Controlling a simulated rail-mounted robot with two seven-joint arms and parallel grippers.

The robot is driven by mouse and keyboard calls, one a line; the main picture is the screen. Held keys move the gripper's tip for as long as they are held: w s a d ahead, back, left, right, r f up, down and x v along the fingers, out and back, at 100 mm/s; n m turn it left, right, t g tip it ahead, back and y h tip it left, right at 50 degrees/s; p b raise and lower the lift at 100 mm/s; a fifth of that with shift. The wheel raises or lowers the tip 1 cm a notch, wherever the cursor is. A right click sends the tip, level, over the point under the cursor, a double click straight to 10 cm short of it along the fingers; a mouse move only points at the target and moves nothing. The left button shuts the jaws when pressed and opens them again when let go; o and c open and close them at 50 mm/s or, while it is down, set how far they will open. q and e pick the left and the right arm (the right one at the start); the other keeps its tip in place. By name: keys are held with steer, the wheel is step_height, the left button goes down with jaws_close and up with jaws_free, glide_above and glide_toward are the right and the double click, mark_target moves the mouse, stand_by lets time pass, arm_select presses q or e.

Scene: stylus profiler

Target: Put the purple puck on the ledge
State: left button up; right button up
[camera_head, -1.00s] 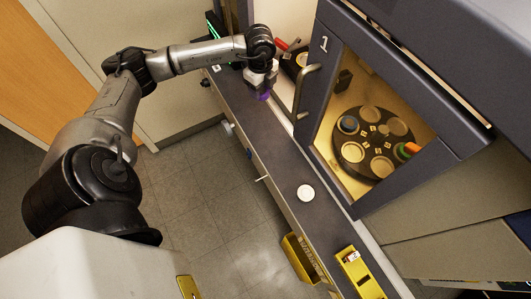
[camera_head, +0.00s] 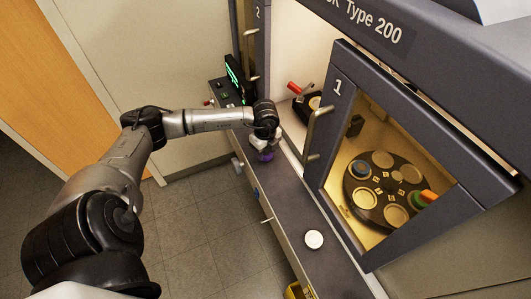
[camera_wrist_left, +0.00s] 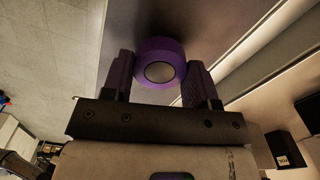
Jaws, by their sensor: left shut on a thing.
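The purple puck (camera_head: 266,156) is between the fingers of my left gripper (camera_head: 265,150), over the far part of the long dark grey ledge (camera_head: 288,203). In the left wrist view the gripper (camera_wrist_left: 160,66) is shut on the sides of the puck (camera_wrist_left: 160,50), whose round end has a grey centre. The ledge (camera_wrist_left: 205,22) shows behind it. I cannot tell whether the puck touches the ledge. My right gripper is not in view.
A white disc (camera_head: 314,240) lies on the nearer ledge. The cabinet door marked 1 has a protruding handle (camera_head: 316,132) close beside the ledge. Behind its window is a carousel (camera_head: 379,193) of round holders. A green-lit panel (camera_head: 235,78) stands at the far end.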

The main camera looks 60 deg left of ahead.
mark_target(266, 152)
arm_select(q)
steer(key=shift+f, duration=0.7)
steer(key=shift+f, duration=0.15)
steer(key=o, duration=1.3)
steer(key=shift+r, duration=0.35)
step_height(266, 152, up, 12)
steer(key=shift+f+p, duration=0.15)
steer(key=shift+p, duration=0.35)
